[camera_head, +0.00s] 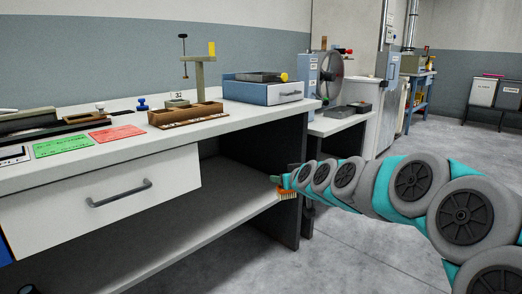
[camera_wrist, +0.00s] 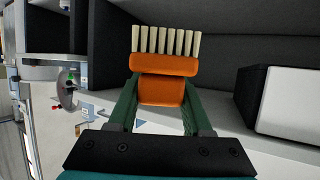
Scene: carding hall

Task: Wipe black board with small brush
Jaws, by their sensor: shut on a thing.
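My gripper (camera_head: 283,183) is at the open shelf space under the workbench, near the bench's right end. It is shut on a small brush (camera_head: 288,195), which shows as a small orange and pale shape there. In the wrist view, the two green fingers of my gripper (camera_wrist: 163,92) hold the orange brush (camera_wrist: 164,65) by its body. Its row of pale bristles points up in that picture, away from the gripper. I cannot make out for certain which thing is the black board; a long dark item (camera_head: 28,121) lies on the benchtop at the far left.
The workbench (camera_head: 120,158) carries green (camera_head: 62,146) and red (camera_head: 117,133) cards, a wooden tray with a stand (camera_head: 185,115) and a blue-grey box (camera_head: 262,90). A drawer (camera_head: 105,195) hangs below. A side table with a wheel device (camera_head: 327,75) stands behind. Open floor lies right.

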